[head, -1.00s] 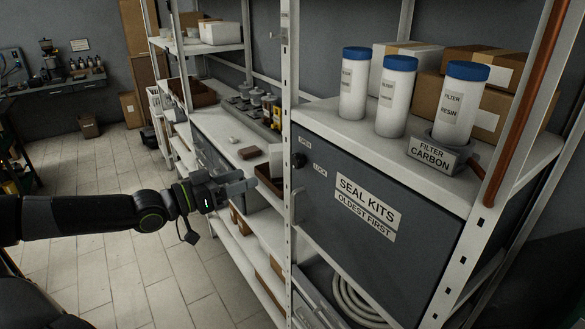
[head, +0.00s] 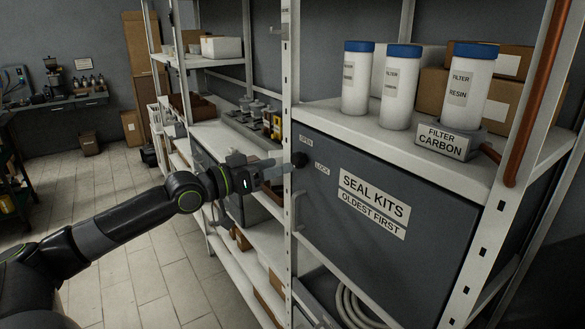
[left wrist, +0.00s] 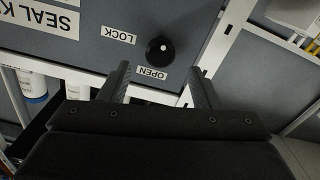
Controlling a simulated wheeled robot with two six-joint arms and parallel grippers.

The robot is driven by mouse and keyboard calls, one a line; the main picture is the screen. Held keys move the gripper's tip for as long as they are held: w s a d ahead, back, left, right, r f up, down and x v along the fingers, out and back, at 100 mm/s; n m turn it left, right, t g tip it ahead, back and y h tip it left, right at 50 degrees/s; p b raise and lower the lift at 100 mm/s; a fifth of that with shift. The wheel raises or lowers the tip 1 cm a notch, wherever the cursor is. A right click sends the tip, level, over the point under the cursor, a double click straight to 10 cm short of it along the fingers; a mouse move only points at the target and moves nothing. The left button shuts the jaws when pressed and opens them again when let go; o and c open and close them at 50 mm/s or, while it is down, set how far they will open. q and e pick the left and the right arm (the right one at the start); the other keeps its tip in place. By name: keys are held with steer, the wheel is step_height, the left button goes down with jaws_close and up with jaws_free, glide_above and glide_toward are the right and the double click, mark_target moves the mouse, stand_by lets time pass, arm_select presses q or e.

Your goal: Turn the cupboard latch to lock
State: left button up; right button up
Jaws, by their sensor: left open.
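The cupboard latch is a round black knob (head: 299,160) at the upper left of the grey cupboard door (head: 330,215), beside the small OPEN and LOCK labels. In the left wrist view the knob (left wrist: 160,51) carries a white dot, and the OPEN (left wrist: 152,73) and LOCK (left wrist: 117,35) labels appear upside down. I cannot tell which label the knob is set to. My left gripper (head: 279,167) is open and empty just left of the knob. In the left wrist view its spread fingertips (left wrist: 160,70) point towards the knob, apart from it. My right gripper is not in view.
A white shelf post (head: 289,110) stands close by my left gripper, along the cupboard's left edge. A door handle (head: 297,210) sits below the knob. Filter bottles (head: 397,87) and boxes stand on top of the cupboard.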

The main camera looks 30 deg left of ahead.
mark_target(294, 161)
arm_select(q)
steer(key=p+x, duration=0.1)
steer(key=x, duration=0.2)
steer(key=shift+w+r, duration=0.15)
steer(key=shift+w, duration=0.1)
steer(key=shift+x, duration=1.1)
steer(key=shift+c, duration=0.5)
steer(key=c, duration=0.9)
